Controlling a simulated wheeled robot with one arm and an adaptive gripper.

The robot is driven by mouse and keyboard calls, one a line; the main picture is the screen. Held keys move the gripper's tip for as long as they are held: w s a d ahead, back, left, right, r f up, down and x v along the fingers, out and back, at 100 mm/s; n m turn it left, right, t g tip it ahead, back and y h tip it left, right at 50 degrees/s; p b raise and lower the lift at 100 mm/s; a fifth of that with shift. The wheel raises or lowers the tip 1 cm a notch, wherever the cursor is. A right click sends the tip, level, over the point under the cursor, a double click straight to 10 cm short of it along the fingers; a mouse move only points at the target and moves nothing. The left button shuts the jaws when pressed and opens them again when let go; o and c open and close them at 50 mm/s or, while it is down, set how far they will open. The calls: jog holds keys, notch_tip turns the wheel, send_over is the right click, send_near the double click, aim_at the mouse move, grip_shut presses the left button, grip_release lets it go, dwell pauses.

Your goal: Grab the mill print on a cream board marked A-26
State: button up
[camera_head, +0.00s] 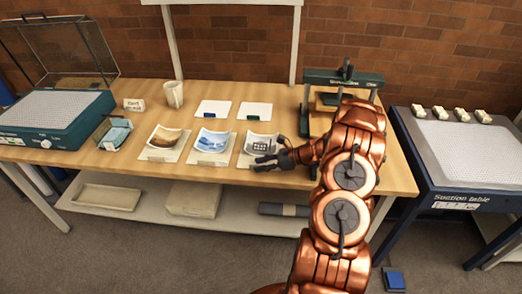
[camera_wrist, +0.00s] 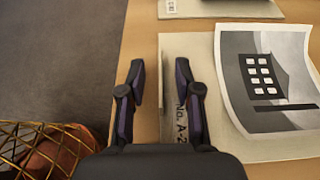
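The mill print (camera_head: 261,144) is a curled grey picture of a building with pale windows, rightmost of three prints on the table. In the wrist view the print (camera_wrist: 268,80) lies on a cream board (camera_wrist: 200,50). Lettering by my right finger reads "No. A-2"; the last character is hidden. My gripper (camera_head: 270,160) is at the board's near edge. In the wrist view my gripper (camera_wrist: 160,80) is open, with one finger over bare table and the other over the board's edge strip. A thin upright piece shows between them; I cannot tell whether they touch it.
A blue print (camera_head: 210,142) and a brown print (camera_head: 165,140) lie on similar boards to the left. Two white cards (camera_head: 213,108) lie behind. A green press (camera_head: 343,80) stands at the right, behind my arm. A suction table (camera_head: 475,150) is further right.

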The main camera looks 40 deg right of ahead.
jog(key=shift+c, duration=0.4)
grip_shut()
dwell(0.4)
